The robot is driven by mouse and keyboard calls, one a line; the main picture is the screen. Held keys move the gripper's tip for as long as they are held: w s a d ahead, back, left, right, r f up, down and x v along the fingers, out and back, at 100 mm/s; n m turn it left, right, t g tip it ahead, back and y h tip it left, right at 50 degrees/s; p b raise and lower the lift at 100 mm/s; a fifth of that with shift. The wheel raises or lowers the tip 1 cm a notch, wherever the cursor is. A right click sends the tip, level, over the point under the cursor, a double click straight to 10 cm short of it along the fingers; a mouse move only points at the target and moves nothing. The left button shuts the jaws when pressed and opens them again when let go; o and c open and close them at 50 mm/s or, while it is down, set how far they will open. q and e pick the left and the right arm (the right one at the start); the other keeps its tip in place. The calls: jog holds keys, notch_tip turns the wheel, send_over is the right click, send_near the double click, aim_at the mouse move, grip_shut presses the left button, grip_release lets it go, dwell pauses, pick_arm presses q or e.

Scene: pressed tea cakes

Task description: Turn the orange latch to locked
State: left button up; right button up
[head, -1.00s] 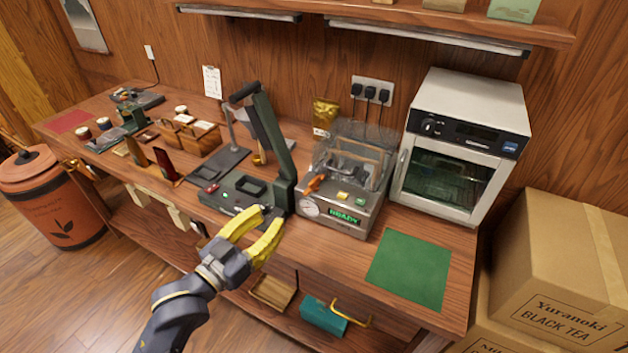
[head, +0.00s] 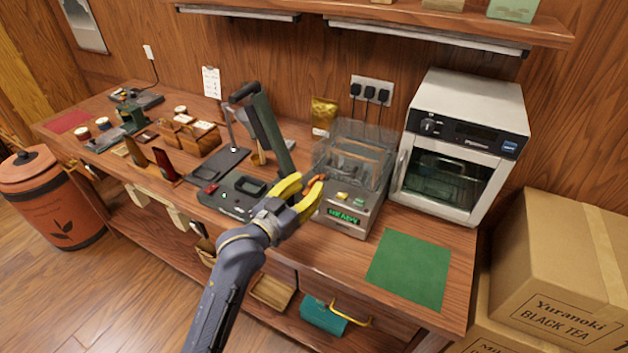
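The orange latch (head: 315,179) is on the front left of a grey machine (head: 349,221) with a clear lid (head: 352,150) and a lit green display. My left gripper (head: 311,183) has yellow fingers and is at the latch. Its fingers stand apart, with the latch showing at the tips. The fingers hide much of the latch, so I cannot tell its exact angle or whether they touch it. The gripper also covers the machine's round dial. My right gripper is not in view.
A dark lever press (head: 262,130) stands just left of the machine. A white oven (head: 461,145) stands to its right. A green mat (head: 408,270) lies bare at the bench's front right. Cardboard boxes (head: 560,275) stand beyond the bench's right end.

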aim_at(317, 181)
pick_arm(q)
jog(key=shift+x, duration=1.5)
grip_shut()
